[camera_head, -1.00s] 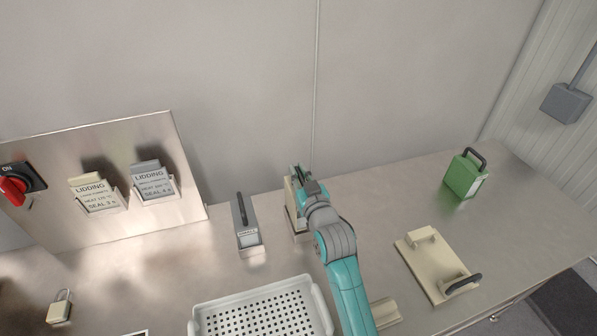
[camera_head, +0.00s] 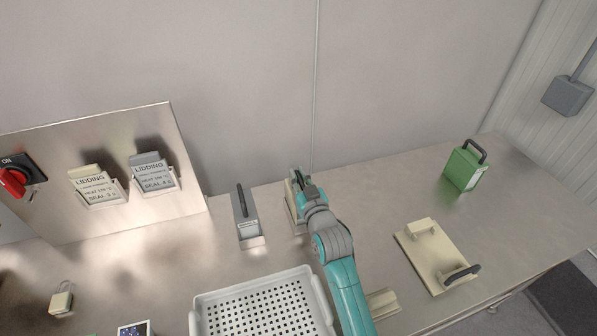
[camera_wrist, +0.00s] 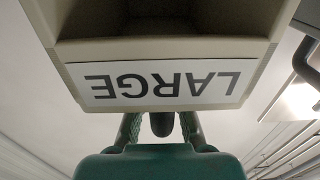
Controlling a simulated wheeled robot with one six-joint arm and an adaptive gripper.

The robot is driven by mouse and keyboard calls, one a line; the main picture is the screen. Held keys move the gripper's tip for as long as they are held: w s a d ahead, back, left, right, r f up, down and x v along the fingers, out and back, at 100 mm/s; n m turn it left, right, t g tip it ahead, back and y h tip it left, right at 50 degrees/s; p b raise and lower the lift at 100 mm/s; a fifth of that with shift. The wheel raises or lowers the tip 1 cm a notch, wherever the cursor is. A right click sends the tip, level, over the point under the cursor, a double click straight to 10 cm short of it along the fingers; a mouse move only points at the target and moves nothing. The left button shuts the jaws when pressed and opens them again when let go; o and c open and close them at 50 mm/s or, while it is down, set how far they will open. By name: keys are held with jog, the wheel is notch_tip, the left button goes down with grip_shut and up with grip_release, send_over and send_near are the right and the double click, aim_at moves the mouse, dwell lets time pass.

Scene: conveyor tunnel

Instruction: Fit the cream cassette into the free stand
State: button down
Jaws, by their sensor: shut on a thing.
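The cream cassette (camera_head: 290,203) stands roughly upright at the back of the bench, mostly hidden by my gripper (camera_head: 302,182). In the wrist view, its LARGE label (camera_wrist: 163,83) appears upside down below an open cavity. My gripper, also in the wrist view (camera_wrist: 160,127), is shut on its dark handle. A metal stand edge (camera_head: 299,230) shows under the cassette; I cannot tell whether the cassette is seated in it. A grey cassette (camera_head: 246,212) with a black handle stands in a neighbouring stand to the left.
A white perforated tray (camera_head: 202,318) lies in front. A cream board (camera_head: 425,262) with a black handle and a green handled case (camera_head: 464,168) are at right. A metal panel (camera_head: 70,222) with LIDDING cards and a padlock (camera_head: 62,299) are at left. Bench between case and arm is clear.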

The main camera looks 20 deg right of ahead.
jog(key=shift+f, duration=0.15)
jog(key=c, duration=1.1)
grip_release()
jog(key=s, duration=1.2)
jog(key=shift+d, duration=0.15)
